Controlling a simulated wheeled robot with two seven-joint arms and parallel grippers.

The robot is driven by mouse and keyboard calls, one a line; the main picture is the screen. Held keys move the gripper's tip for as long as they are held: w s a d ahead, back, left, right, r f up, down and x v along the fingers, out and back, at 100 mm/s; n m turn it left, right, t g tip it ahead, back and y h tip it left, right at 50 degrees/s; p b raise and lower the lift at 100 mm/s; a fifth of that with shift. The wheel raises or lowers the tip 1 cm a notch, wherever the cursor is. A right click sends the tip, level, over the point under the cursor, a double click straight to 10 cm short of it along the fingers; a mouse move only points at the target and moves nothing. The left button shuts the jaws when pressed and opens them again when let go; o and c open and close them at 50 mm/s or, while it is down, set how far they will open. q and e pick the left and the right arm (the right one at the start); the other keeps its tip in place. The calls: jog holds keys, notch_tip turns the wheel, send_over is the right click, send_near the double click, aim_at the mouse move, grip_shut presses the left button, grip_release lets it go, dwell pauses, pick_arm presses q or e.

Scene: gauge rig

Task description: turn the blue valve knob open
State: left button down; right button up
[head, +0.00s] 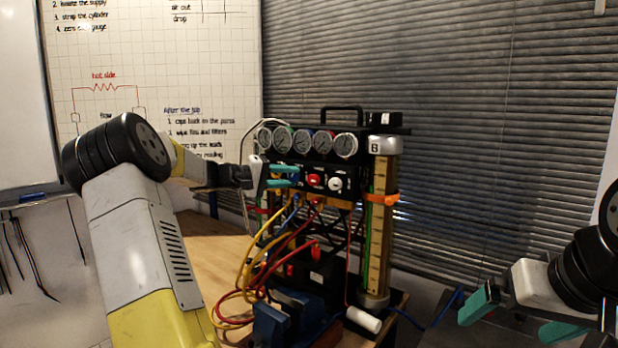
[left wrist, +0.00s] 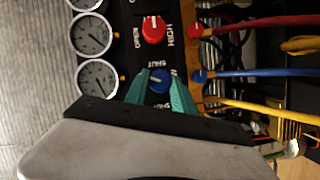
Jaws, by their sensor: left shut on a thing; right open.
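The blue valve knob (left wrist: 159,81) is on the black panel of the gauge rig, below the gauges in the head view. It shows in the left wrist view between the teal fingertips. My left gripper (left wrist: 160,88) is shut on this knob; it also shows in the head view (head: 284,175), where its fingers hide the knob. A red knob (left wrist: 154,30) is beside it on the same panel, with printed labels around it. My right gripper (head: 520,316) is open and empty at the lower right of the head view, away from the rig.
Several round gauges (head: 302,142) line the rig's top. A white knob (head: 335,184) is right of the red one. Yellow, red and blue hoses (head: 262,262) hang below the panel. A clear cylinder (head: 378,230) with an orange strap stands at the rig's right.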

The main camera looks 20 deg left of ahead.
pick_arm(q)
jog(key=n, duration=0.2)
jog(key=n+t+h, duration=0.1)
jog(key=n, duration=0.1)
jog(key=shift+f+n+h, duration=0.2)
jog(key=shift+n+h, duration=0.1)
jog(key=shift+n+t, duration=0.3)
jog(key=c, duration=1.1)
grip_release()
jog(key=shift+o, duration=0.2)
jog(key=shift+a, duration=0.1)
jog(key=v, duration=0.7)
jog(key=shift+s+a, duration=0.2)
jog(key=shift+s, duration=0.1)
